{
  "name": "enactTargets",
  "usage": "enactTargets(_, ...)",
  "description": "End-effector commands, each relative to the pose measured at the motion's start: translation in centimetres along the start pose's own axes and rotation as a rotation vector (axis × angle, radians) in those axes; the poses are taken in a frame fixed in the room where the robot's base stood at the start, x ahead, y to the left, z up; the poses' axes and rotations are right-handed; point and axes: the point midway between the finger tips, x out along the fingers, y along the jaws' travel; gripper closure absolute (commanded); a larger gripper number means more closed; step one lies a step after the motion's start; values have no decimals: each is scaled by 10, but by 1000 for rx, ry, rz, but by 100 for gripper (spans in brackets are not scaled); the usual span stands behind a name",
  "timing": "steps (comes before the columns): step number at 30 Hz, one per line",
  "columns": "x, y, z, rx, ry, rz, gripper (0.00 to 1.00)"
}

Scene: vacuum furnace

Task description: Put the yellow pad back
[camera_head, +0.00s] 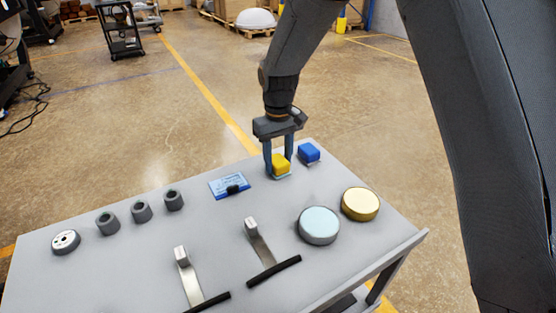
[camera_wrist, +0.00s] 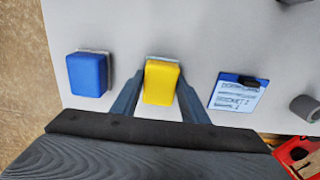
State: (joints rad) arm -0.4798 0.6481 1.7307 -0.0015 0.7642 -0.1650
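The yellow pad (camera_head: 281,164) is a small block at the far right part of the grey table top, and it also shows in the wrist view (camera_wrist: 161,83). A thin light-coloured layer shows at its base. My gripper (camera_head: 278,168) points down at the pad with one finger on each side of it. In the wrist view my fingers (camera_wrist: 160,95) flank the yellow pad. I cannot tell whether they touch it, and whether the pad rests on the table or is slightly raised is unclear.
A blue pad (camera_head: 309,152) sits just right of the yellow one. A blue card (camera_head: 230,186) with a black clip lies to the left. Two round discs, pale blue (camera_head: 318,226) and gold (camera_head: 360,204), stand nearer. Several dark cylinders and two black-handled tools lie leftward and in front.

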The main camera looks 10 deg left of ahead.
Motion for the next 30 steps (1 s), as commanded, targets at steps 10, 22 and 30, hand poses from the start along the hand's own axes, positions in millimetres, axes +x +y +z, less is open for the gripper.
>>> enactTargets(10, 1, 0, 1, 0, -2, 0, 41)
enactTargets(22, -45, 0, -1, 0, 3, 1, 41)
enactTargets(30, -96, 0, -1, 0, 2, 0, 41)
